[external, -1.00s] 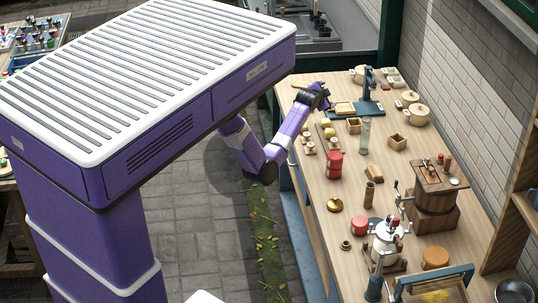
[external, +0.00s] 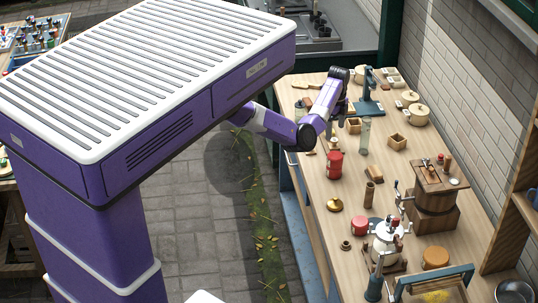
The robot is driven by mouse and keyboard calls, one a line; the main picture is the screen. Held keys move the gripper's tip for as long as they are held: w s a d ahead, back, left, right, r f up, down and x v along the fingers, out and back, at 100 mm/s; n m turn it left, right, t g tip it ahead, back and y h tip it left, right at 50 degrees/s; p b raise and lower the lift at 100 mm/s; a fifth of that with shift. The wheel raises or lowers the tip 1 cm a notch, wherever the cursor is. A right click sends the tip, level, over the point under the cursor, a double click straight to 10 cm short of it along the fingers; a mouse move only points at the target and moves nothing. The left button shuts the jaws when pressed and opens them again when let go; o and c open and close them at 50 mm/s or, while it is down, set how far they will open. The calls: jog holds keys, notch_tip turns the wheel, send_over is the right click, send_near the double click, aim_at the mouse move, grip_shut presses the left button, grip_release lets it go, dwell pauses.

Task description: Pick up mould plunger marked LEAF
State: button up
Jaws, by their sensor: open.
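My gripper (external: 342,108) is over the far left part of the wooden bench. Its dark jaws are small and partly hidden by my own forearm; it appears to hold nothing. I cannot read the word LEAF anywhere. Small wooden pieces lie around my arm, one of them (external: 310,149) by the bench's left edge and another (external: 333,143) just above the red tin. Which of these is the mould plunger, I cannot tell. My forearm covers part of this group. An open wooden box (external: 353,126) is just right of my gripper.
A blue-grey press stand (external: 369,107) and a clear glass cylinder (external: 365,135) stand close to the right of my gripper. A red tin (external: 335,164) is in front. Another open box (external: 397,142) is farther right. A wooden churn (external: 434,212) and a metal-lidded vessel (external: 385,245) stand nearer.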

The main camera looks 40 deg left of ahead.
aim_at(332, 140)
notch_tip(332, 140, down, 7)
jog(key=shift+s+d+r+p, duration=0.1)
jog(key=shift+s+r+p, duration=0.1)
jog(key=shift+p, duration=0.5)
jog(key=c, duration=1.4)
jog(key=shift+w+r, duration=0.1)
jog(key=shift+c, duration=0.2)
